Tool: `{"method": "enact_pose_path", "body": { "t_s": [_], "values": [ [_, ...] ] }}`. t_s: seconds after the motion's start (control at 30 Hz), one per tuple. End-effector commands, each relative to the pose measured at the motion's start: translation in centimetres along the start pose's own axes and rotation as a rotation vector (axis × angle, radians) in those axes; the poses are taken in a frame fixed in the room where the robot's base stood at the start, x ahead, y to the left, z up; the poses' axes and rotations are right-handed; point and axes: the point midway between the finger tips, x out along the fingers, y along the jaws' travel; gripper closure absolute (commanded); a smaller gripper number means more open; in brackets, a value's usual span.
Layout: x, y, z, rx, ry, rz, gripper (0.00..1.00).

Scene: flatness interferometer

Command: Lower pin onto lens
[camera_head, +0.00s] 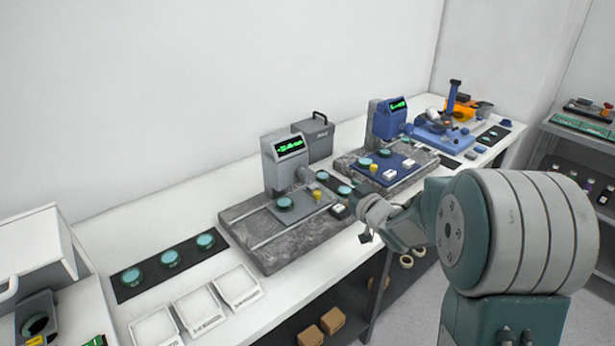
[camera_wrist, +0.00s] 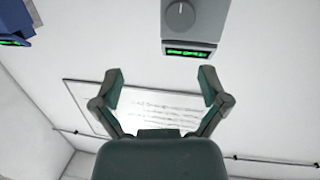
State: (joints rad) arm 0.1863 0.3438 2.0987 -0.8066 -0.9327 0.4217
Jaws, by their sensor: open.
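A grey gauge head (camera_head: 285,165) with a green display stands over a speckled stone base (camera_head: 265,253) in the head view. A teal lens disc (camera_head: 284,203) sits on a grey plate (camera_head: 303,215) on that base. The pin cannot be made out. In the wrist view the gauge (camera_wrist: 195,22) shows upside down at the top, with a round knob (camera_wrist: 180,15) and lit display. My gripper (camera_wrist: 162,88) is open and empty there, its two fingers spread apart. In the head view it is small, near the right front of the stone base.
A blue gauge (camera_head: 388,118) on a second stone base stands farther right, with an orange item (camera_head: 461,107) beyond. A black mat (camera_head: 128,290) with several lenses and white trays (camera_head: 199,309) lie at left. A grey case (camera_head: 315,138) stands behind the grey gauge.

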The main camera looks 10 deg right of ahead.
Motion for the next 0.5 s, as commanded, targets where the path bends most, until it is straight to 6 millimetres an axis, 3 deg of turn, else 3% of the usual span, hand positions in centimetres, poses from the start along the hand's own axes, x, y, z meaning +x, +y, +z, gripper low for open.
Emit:
{"method": "enact_pose_path", "body": {
  "t_s": [0.03, 0.17, 0.37, 0.5],
  "values": [
    [0.5, -0.2, 1.1, 0.016, 0.024, -0.042, 0.06],
    [1.0, -0.9, 2.1, 0.046, 0.083, -0.128, 0.06],
    [1.8, -1.4, 2.2, 0.057, 0.105, -0.158, 0.06],
    [3.9, -1.8, 2.1, 0.056, 0.104, -0.16, 0.06]
  ]
}}
